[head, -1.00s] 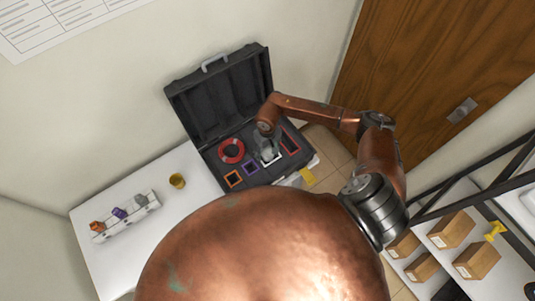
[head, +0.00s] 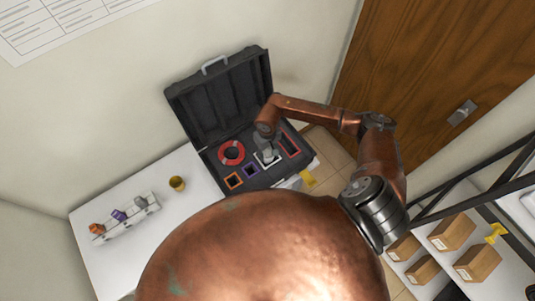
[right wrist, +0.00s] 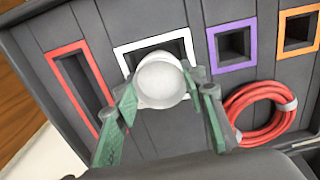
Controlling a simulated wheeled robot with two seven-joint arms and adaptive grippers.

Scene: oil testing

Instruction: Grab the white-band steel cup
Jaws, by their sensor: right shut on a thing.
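A pale cup with a whitish rounded top (right wrist: 160,82) sits between the green-padded fingers of my right gripper (right wrist: 165,108) in the right wrist view. It stands at the white-framed slot (right wrist: 133,52) of the black case and hides part of the opening. My right gripper is shut on the cup. In the head view the gripper (head: 267,153) reaches down over the white frame, and the cup is too small to make out there. My left gripper is not in view.
The open black case (head: 217,93) also has red, purple and orange framed slots and a red coil (head: 231,152). Shelves with boxes (head: 452,231) are at right.

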